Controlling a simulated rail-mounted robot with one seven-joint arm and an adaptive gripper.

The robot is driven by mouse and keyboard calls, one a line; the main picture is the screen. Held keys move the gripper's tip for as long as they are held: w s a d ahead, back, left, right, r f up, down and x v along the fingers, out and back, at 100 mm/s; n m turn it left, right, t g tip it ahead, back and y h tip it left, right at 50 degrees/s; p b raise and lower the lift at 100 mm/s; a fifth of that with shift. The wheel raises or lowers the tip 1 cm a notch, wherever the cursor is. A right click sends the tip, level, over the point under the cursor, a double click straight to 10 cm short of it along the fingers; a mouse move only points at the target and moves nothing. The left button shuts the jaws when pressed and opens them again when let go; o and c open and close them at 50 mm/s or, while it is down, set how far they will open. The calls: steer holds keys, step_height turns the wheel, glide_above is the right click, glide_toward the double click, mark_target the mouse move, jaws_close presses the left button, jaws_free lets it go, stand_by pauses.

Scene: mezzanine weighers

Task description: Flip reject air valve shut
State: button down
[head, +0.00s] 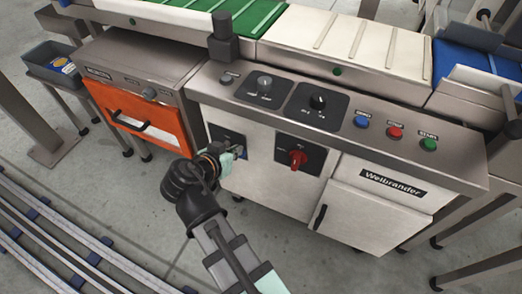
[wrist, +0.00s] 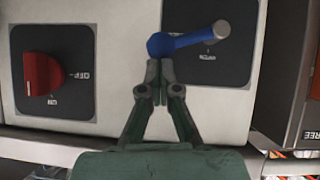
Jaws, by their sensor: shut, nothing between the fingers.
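The valve is a lever with a blue ball end and blue rod (wrist: 187,41) joined to a grey round piece, on a dark square panel (wrist: 235,70) in the wrist view. The lever lies nearly sideways, its ball at the left, over the panel's edge. Small lettering below it is too blurred to read. My gripper (wrist: 156,68) is shut and empty, its fingertips just below the ball; I cannot tell whether they touch it. In the head view my gripper (head: 238,151) is in front of the dark panel (head: 224,133) and hides part of it.
A red rotary switch (head: 297,159) is right of the valve panel in the head view, and left of it in the wrist view (wrist: 42,74). Knobs and blue, red and green buttons (head: 429,144) line the console above. An orange drawer (head: 137,117) is at left.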

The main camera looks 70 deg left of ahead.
steer(key=shift+s+a+f, duration=0.4)
steer(key=shift+a+f, duration=0.05)
steer(key=shift+f, duration=0.1)
stand_by(0.4)
steer(key=shift+r, duration=0.1)
steer(key=w+r+p+v, duration=0.1)
steer(key=p+v, duration=0.4)
steer(key=v, duration=0.7)
steer(key=shift+r, duration=0.85)
steer(key=shift+w, duration=0.15)
